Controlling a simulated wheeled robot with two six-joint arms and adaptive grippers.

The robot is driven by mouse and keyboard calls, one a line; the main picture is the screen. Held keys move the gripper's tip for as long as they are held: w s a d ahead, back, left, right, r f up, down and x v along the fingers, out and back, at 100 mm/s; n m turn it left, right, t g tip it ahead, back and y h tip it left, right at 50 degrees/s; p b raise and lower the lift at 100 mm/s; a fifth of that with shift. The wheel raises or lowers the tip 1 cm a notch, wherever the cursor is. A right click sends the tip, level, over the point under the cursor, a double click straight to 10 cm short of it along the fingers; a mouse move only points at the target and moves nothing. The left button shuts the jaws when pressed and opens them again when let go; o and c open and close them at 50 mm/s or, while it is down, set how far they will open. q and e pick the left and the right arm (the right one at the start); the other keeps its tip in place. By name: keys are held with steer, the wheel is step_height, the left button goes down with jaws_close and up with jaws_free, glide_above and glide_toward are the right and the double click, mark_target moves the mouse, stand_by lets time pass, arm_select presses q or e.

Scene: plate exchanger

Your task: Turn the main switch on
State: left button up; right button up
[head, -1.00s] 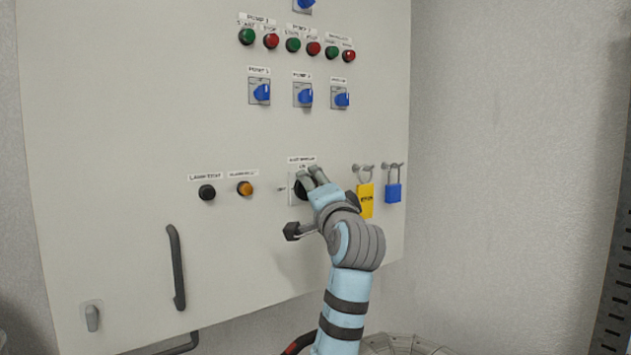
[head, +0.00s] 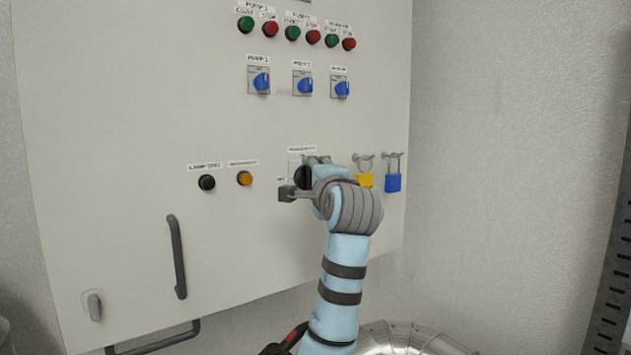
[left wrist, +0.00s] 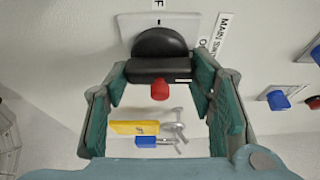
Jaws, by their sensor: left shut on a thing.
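The main switch is a black rotary knob (head: 302,177) on a pale square plate (head: 293,168), set low on the grey cabinet door. In the left wrist view the black knob (left wrist: 160,55) lies between the green-lined finger pads, with a small red part below it. A tilted "MAIN SWITCH" label (left wrist: 220,35) is at the right there. My left gripper (head: 318,160) is shut on the knob from its right side in the head view. My fingers and wrist partly cover the knob and plate. My right gripper is in neither view.
A yellow padlock (head: 365,181) and a blue padlock (head: 393,182) hang close to the right of my wrist. A black button (head: 207,182) and an orange button (head: 245,178) are left of the switch. Blue pump selectors (head: 305,85) are above. A dark door handle (head: 177,257) is lower left.

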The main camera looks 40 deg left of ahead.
arm_select(q)
steer(key=o, duration=1.2)
steer(key=shift+c, duration=0.2)
steer(key=v, duration=1.1)
steer(key=shift+s+d, duration=0.25)
steer(key=shift+s, duration=0.05)
